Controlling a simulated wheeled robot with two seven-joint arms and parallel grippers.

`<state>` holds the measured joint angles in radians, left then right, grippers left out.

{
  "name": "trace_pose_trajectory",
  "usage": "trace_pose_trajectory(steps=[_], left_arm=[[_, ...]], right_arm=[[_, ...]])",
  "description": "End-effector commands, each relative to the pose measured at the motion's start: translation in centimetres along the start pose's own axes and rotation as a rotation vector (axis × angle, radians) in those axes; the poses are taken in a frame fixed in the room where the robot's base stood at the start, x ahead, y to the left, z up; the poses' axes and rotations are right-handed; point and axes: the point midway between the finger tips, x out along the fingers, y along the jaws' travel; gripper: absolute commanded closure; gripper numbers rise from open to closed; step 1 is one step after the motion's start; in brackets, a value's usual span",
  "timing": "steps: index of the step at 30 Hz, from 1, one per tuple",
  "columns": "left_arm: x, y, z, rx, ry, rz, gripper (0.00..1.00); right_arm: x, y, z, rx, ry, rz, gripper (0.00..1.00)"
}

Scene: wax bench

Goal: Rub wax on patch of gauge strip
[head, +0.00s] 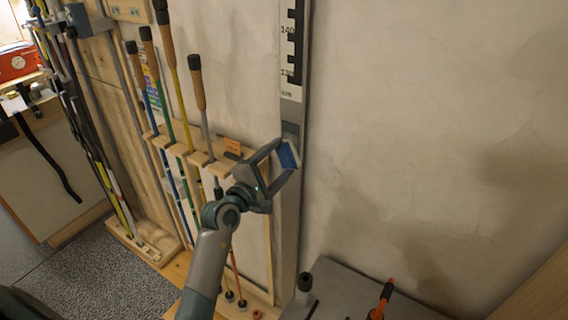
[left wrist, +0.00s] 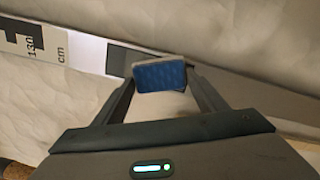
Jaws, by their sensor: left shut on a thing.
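The gauge strip (head: 291,90) stands upright against the wall, with black and white marks and numbers at its top and bare grey below. A darker grey patch (head: 290,129) shows on it just above my left gripper. My left gripper (head: 287,155) is shut on a blue wax block (head: 289,154) in front of the strip, just below the patch. In the left wrist view the wax block (left wrist: 159,76) sits between the fingertips, with the strip (left wrist: 82,55) behind it. I cannot tell whether the wax touches the strip. My right gripper is not in view.
A wooden rack (head: 252,153) with several cork-handled poles (head: 198,85) stands left of the strip. A grey surface (head: 345,295) with an orange-handled tool (head: 383,299) is at the lower right. The wall (head: 440,110) right of the strip is clear.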

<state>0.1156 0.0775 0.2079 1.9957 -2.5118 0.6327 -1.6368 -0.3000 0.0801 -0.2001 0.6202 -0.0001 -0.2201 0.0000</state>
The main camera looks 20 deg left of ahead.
Motion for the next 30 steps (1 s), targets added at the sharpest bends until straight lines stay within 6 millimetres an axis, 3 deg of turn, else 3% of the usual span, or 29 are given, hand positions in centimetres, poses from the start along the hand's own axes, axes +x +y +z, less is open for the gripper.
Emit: trace_pose_trajectory(steps=[10, 20, 30], left_arm=[[0.1, 0.9, -1.9, 0.001, 0.0, 0.002, 0.57], [0.1, 1.1, -1.9, 0.0, 0.0, 0.003, 0.57], [0.0, 2.6, -1.2, 0.0, -0.001, 0.003, 0.57]], right_arm=[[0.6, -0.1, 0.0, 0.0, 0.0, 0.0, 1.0], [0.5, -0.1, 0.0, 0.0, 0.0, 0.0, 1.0], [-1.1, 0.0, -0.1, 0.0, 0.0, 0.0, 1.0]])
